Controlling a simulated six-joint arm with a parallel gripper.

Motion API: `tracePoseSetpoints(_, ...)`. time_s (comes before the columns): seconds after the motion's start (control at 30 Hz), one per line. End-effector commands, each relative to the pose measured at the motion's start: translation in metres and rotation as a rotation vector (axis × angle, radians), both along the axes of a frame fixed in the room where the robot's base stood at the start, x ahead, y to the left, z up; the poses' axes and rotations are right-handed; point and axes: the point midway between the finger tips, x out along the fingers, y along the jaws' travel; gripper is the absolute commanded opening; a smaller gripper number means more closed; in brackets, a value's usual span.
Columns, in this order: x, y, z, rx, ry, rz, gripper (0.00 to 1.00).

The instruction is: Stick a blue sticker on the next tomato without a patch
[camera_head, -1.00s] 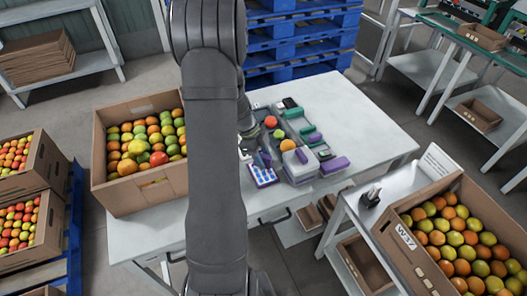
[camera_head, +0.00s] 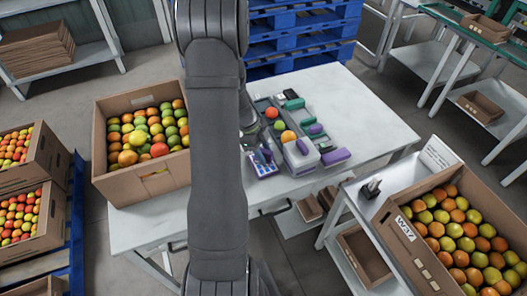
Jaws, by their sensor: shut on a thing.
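A tray (camera_head: 259,104) on the white table holds a row of a red tomato (camera_head: 272,113), a green tomato (camera_head: 279,125) and an orange tomato (camera_head: 288,136). No patch can be made out on them at this size. A pale sheet with blue stickers (camera_head: 263,170) lies at the near end of the row. My gripper (camera_head: 264,155) is mostly hidden behind my arm. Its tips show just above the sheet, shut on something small. I cannot make out what it holds.
Purple and green blocks (camera_head: 335,156) and a grey box (camera_head: 300,158) crowd the right of the tomatoes. A cardboard box of mixed tomatoes (camera_head: 115,170) stands on the left of the table (camera_head: 375,125). The table's right side is clear. Another full box (camera_head: 403,255) stands at the right.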

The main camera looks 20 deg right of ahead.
Motion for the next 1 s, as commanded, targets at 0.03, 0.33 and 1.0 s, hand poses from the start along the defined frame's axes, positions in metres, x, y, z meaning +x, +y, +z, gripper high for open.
tracePoseSetpoints(0.03,0.000,0.000,0.000,0.000,0.000,0.000,0.21)
tracePoseSetpoints(0.33,0.000,0.000,-0.003,0.000,0.000,0.000,0.21)
tracePoseSetpoints(1.0,0.000,0.000,-0.010,0.000,0.000,0.000,0.21)
